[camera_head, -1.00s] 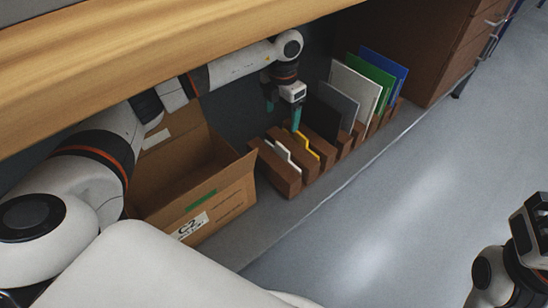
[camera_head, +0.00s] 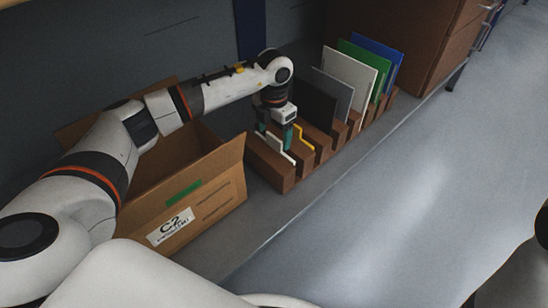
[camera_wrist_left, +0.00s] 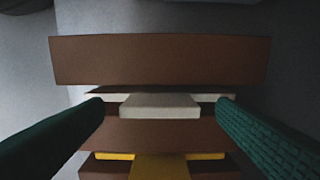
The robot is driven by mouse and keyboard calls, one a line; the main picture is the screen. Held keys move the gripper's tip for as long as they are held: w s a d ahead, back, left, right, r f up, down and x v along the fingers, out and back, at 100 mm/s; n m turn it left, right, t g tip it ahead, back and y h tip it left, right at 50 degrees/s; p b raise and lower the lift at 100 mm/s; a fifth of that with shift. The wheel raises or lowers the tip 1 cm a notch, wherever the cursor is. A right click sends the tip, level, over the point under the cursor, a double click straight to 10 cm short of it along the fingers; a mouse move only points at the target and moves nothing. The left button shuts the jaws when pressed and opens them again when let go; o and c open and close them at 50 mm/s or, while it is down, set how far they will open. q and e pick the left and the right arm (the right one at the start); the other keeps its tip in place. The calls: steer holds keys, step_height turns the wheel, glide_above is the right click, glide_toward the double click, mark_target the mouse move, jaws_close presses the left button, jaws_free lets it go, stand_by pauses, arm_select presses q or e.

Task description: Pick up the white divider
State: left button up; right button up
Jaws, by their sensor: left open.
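The white divider (camera_head: 283,151) is a thin plate with a stepped top edge, standing in the front slot of a brown slotted rack (camera_head: 270,172). In the left wrist view the white divider (camera_wrist_left: 160,106) lies across the middle, its raised tab between the fingers. My left gripper (camera_head: 275,133) is open above it, its teal fingers on either side of the divider's width. In the left wrist view the fingers of my left gripper (camera_wrist_left: 160,107) stand apart near the divider's two ends. Whether they touch it I cannot tell.
A yellow divider (camera_head: 303,139) stands in the slot behind. Further back are black (camera_head: 316,106), grey (camera_head: 333,95), large white (camera_head: 350,75), green (camera_head: 366,67) and blue (camera_head: 381,60) panels. An open cardboard box (camera_head: 185,217) marked C2 stands left. Drawers (camera_head: 440,40) stand beyond the rack.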

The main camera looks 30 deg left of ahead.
arm_select(q)
steer(key=shift+f, duration=0.15)
steer(key=c, duration=1.3)
